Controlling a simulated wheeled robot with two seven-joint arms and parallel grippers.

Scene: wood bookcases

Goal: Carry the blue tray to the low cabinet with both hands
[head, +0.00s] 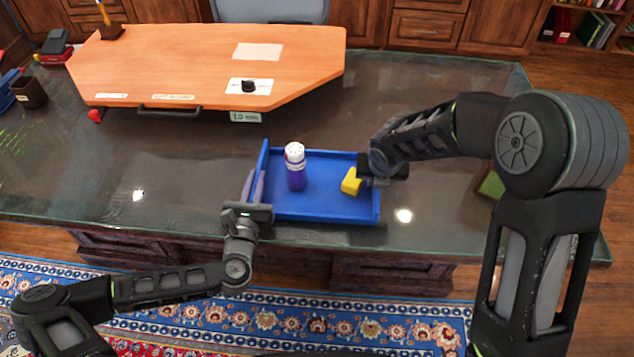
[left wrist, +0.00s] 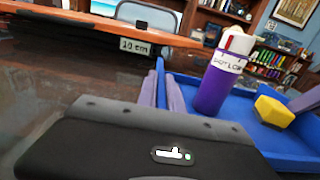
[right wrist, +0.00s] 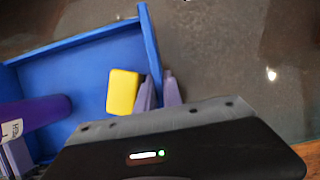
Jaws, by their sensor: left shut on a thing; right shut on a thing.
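The blue tray (head: 325,210) is level at the front of the glass-topped desk. I cannot tell whether it rests on the glass or hangs just above it. A purple bottle (head: 296,172) with a white and red top stands upright in it, left of a yellow block (head: 351,181). My left gripper (head: 254,188) is shut on the tray's left wall, one finger on each side, as the left wrist view (left wrist: 161,92) shows. My right gripper (head: 375,178) is shut on the right wall near the yellow block; its fingers straddle the wall in the right wrist view (right wrist: 158,92).
A dark cup (head: 30,92) stands at the far left. Wooden cabinets (head: 425,30) line the back wall, with a grey chair (head: 270,10) before them. A patterned rug (head: 230,315) lies in front.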

